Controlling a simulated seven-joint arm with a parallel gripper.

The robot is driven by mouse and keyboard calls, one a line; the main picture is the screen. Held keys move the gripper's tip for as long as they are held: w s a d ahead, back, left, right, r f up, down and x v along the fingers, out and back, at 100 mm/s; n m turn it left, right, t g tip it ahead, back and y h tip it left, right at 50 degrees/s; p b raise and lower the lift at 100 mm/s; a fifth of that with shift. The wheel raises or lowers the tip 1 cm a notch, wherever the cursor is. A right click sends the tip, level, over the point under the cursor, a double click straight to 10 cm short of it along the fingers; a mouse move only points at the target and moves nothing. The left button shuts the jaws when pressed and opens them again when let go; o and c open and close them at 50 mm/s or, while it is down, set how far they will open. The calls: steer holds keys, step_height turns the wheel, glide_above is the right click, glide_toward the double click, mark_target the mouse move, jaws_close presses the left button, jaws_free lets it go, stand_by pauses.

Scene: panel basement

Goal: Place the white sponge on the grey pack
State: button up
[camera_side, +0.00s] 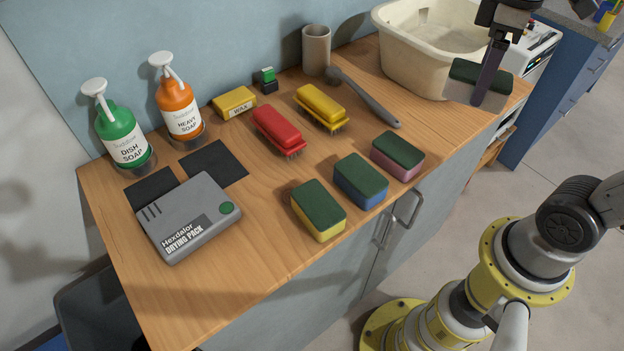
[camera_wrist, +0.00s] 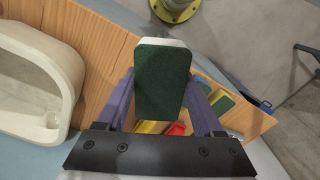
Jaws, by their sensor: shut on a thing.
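The white sponge (camera_side: 466,93) has a dark green top and is held in my gripper (camera_side: 486,88), above the right end of the counter beside the cream basin. In the wrist view the sponge (camera_wrist: 162,80) sits between the two purple fingers of my gripper (camera_wrist: 160,100), its green face toward the camera. The gripper is shut on it. The grey pack (camera_side: 188,216), labelled "Hexdalor Drying Pack" with a green round mark, lies flat at the left front of the counter, far from the gripper. Its visible top is bare.
Yellow (camera_side: 319,211), blue (camera_side: 360,181) and pink (camera_side: 398,156) sponges line the front edge. Red (camera_side: 278,130) and yellow (camera_side: 321,107) brushes, a long-handled brush (camera_side: 370,98), soap bottles (camera_side: 124,135) and a cup (camera_side: 316,50) stand behind. The cream basin (camera_side: 400,55) is at the right.

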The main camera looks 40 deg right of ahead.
steer(key=w+a+r+n, duration=0.1)
steer(key=w+a+n, duration=0.45)
steer(key=a, duration=0.45)
steer(key=w+a+r+n, duration=0.1)
steer(key=w+a+n, duration=0.4)
steer(key=a, duration=0.4)
steer(key=s+a+f+n, duration=0.2)
steer(key=a+f+n, duration=0.15)
steer(key=a, duration=0.85)
steer(key=m, duration=0.1)
glide_above(211, 212)
steer(key=f, duration=0.9)
steer(key=shift+s+d+f, duration=0.35)
steer(key=shift+w+a+f, duration=0.35)
steer(key=shift+f, duration=1.65)
steer(key=shift+f, duration=0.15)
